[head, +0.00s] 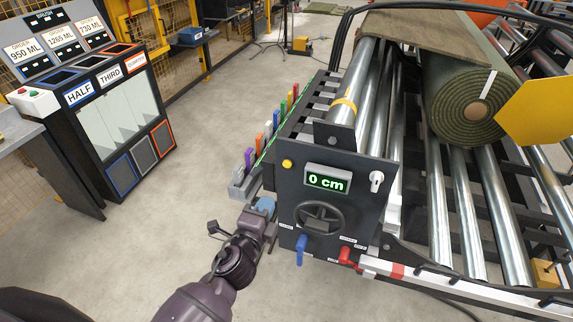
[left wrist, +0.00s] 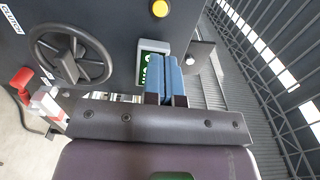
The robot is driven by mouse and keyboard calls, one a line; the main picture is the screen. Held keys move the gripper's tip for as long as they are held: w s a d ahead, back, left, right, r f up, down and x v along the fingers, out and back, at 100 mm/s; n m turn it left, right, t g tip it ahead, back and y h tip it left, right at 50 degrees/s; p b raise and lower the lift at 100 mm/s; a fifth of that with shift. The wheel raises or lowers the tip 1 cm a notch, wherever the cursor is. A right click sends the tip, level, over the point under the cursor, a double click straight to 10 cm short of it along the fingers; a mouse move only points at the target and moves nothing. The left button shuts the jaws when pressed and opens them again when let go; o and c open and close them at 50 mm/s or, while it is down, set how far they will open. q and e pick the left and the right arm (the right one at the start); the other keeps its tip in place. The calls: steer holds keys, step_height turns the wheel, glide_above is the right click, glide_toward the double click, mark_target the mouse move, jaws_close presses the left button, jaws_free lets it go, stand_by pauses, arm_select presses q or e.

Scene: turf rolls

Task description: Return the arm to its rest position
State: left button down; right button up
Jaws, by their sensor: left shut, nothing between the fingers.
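My left arm comes in from the bottom of the head view. Its left gripper (head: 265,205) is beside the left edge of the dark control panel (head: 350,222), and I cannot tell from this view whether it touches. In the left wrist view the blue fingers of the left gripper (left wrist: 170,80) are shut together with nothing between them. They cover part of the green display there. In the head view the display (head: 327,179) reads 0 cm. My right gripper is not in view.
The panel carries a handwheel (head: 319,217), a blue lever (head: 301,249), a red lever (head: 349,258) and a yellow button (head: 287,163). A turf roll (head: 460,90) lies on metal rollers. A bin station (head: 115,115) stands left. Open floor (head: 150,230) lies left of my arm.

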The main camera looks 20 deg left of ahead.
arm_select(q)
steer(key=s+a+f+n+g, duration=0.3)
steer(key=s+f+n, duration=0.3)
steer(key=s+n, duration=0.2)
steer(key=s+a+f+n+g, duration=0.3)
steer(key=s+a+f+n, duration=0.2)
steer(key=s+f+n, duration=0.2)
steer(key=s+n, duration=0.2)
steer(key=s, duration=0.1)
steer(key=shift+s+a+y, duration=0.15)
steer(key=shift+a+y, duration=0.25)
steer(key=shift+f, duration=0.1)
